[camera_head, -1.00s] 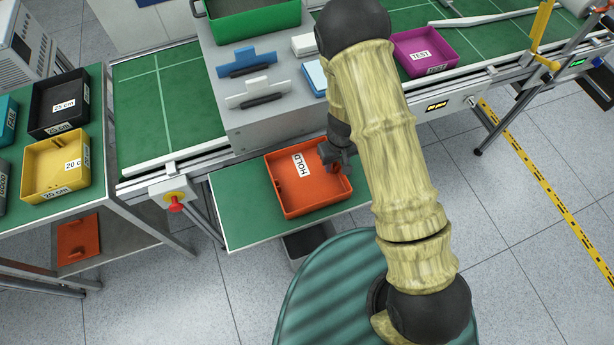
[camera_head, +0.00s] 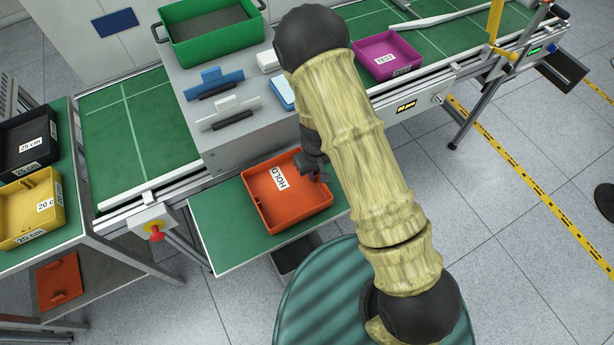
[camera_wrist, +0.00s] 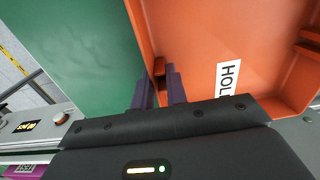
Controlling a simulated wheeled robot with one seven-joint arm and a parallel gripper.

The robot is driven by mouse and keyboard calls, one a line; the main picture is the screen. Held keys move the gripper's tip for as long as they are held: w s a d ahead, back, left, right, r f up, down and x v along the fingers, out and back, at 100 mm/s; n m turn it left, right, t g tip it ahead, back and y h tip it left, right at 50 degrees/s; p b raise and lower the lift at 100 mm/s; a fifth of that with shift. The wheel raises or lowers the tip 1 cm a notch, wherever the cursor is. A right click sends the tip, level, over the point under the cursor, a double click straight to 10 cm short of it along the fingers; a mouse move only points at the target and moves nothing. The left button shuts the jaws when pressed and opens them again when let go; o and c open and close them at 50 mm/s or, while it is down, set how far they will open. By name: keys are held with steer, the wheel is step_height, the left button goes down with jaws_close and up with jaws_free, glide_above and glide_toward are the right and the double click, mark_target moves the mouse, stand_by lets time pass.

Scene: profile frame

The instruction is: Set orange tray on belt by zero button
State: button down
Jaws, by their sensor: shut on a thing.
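The orange tray (camera_head: 262,205), labelled HOLD, is over a green side shelf (camera_head: 222,232) in front of the belt. I cannot tell whether it rests on the shelf or is slightly raised. My gripper (camera_head: 318,176) is shut on its right wall. In the wrist view, the fingers of my gripper (camera_wrist: 160,88) stand on both sides of the wall of the orange tray (camera_wrist: 200,40). The green belt (camera_head: 135,130) runs behind a grey raised block. A small round knob (camera_head: 437,99) sits beside a lit display (camera_head: 406,108) on the belt's front rail; no zero marking is readable.
The grey block (camera_head: 215,150) bears a green bin (camera_head: 213,52) and blue and white items. A magenta tray (camera_head: 362,68) sits on the belt to the right. A red button (camera_head: 157,234) juts out at the left front. Yellow (camera_head: 15,232) and black trays stand on the left table.

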step_height(320, 180, up, 9)
steer(key=shift+r+b, duration=0.2)
steer(key=shift+b, duration=0.1)
stand_by(0.9)
